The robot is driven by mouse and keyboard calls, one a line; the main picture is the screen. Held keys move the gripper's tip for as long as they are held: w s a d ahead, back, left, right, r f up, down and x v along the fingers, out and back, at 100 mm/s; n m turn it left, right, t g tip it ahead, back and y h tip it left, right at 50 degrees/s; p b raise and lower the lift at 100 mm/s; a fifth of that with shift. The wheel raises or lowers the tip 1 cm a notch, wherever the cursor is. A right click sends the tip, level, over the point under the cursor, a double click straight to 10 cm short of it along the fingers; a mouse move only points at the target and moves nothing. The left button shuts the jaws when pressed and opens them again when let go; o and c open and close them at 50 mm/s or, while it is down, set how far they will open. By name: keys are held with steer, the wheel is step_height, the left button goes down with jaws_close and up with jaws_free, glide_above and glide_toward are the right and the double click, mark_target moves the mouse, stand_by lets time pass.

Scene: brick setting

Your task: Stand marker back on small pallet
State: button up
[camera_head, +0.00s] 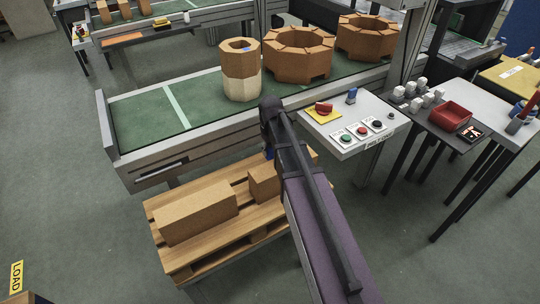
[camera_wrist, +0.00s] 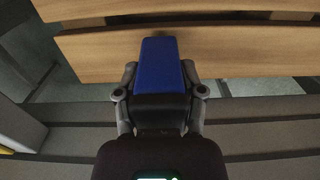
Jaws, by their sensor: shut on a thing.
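The marker (camera_wrist: 160,65), a blue block with a dark lower part, is between the fingers of my gripper (camera_wrist: 160,92) in the wrist view. My gripper is shut on it. The small pallet (camera_head: 252,224) is light wood and stands on the floor in front of the conveyor. Its slats (camera_wrist: 250,50) show behind the marker in the wrist view. In the head view my arm hides most of the gripper, and only a bit of blue (camera_head: 268,153) shows beside it, near the pallet's far edge. I cannot tell whether the marker touches the pallet.
A long brown brick (camera_head: 196,212) and a shorter one (camera_head: 264,184) lie on the pallet. The green conveyor (camera_head: 140,115) carries an octagonal brick column (camera_head: 240,85) and brick rings (camera_head: 298,55). A white control table (camera_head: 340,140) stands to the right.

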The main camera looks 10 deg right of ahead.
steer(key=shift+f, duration=0.5)
steer(key=shift+f+b, duration=0.2)
steer(key=shift+b, duration=0.2)
steer(key=o, duration=0.9)
steer(key=shift+r, duration=0.1)
steer(key=shift+r, duration=0.1)
step_height(320, 180, up, 12)
steer(key=p, duration=1.2)
steer(key=s+m, duration=0.1)
steer(key=s, duration=0.4)
steer(key=s+m, duration=0.1)
steer(key=s, duration=0.4)
steer(key=s+m, duration=0.1)
steer(key=s, duration=0.5)
steer(key=shift+a+m, duration=0.15)
steer(key=shift+m, duration=0.15)
